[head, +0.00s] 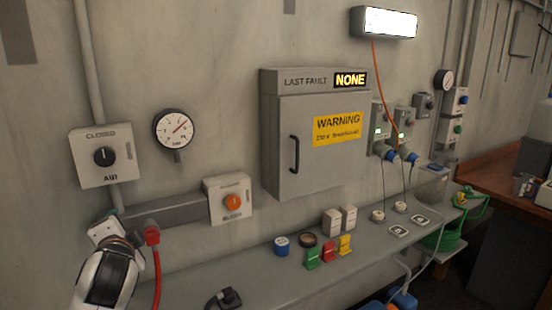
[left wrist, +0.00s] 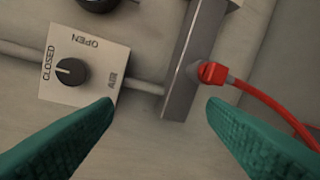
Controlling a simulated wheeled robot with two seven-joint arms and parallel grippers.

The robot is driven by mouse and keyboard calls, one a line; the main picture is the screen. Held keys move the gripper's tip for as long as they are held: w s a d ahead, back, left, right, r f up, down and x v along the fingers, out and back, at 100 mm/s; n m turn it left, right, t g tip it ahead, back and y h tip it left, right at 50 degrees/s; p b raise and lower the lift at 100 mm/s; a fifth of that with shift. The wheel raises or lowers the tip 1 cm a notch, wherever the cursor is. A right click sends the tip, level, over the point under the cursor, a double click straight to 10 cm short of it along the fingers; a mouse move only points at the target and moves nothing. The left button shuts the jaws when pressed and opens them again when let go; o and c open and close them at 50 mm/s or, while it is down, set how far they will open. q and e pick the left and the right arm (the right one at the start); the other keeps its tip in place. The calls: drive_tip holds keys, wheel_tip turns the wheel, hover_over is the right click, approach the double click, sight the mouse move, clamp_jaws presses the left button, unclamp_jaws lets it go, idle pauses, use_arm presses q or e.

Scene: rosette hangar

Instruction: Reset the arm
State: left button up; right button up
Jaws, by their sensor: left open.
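My left arm comes in at the lower left of the head view. Its gripper (head: 112,213) is up near the wall, below the air valve box (head: 117,157) and left of the red hose plug (head: 152,235). In the left wrist view the two teal fingers of the gripper (left wrist: 161,103) are wide apart with nothing between their tips. Beyond them are the air valve's black knob (left wrist: 72,72), pointing to CLOSED, the grey manifold bar (left wrist: 185,70) and the red plug (left wrist: 212,73). My right gripper is in neither view.
A grey shelf (head: 270,290) runs along the wall, holding coloured blocks, a blue tin (head: 282,245) and a black plug (head: 230,297). Above are a gauge (head: 174,129), a box with an orange knob (head: 233,202) and a closed cabinet (head: 310,150) reading NONE. A green hose (head: 445,238) hangs right.

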use_arm(q)
drive_tip(key=s+d+f+n+g+h, duration=0.1)
drive_tip(key=s+d+f+g+h, duration=0.2)
drive_tip(key=s+f, duration=0.6)
drive_tip(key=s+d+f+n+g+h, duration=0.15)
drive_tip(key=s+d+f, duration=0.3)
drive_tip(key=f, duration=0.85)
drive_tip(key=s+d+f+n+g+h, duration=0.1)
drive_tip(key=s+d+f+n+g, duration=0.2)
drive_tip(key=s, duration=0.6)
drive_tip(key=s+d+f+n+g+h, duration=0.1)
drive_tip(key=s+d+f+g+h, duration=0.15)
drive_tip(key=s+f, duration=0.5)
drive_tip(key=s+f+g, duration=0.2)
drive_tip(key=s+f, duration=0.1)
drive_tip(key=f, duration=2.2)
drive_tip(key=s+a+f+y, duration=0.1)
drive_tip(key=s+a+f, duration=0.2)
drive_tip(key=s+f, duration=1.2)
drive_tip(key=shift+s+f+g, duration=0.35)
drive_tip(key=shift+s+g, duration=0.05)
drive_tip(key=shift+s, duration=0.35)
drive_tip(key=shift+c, duration=0.4)
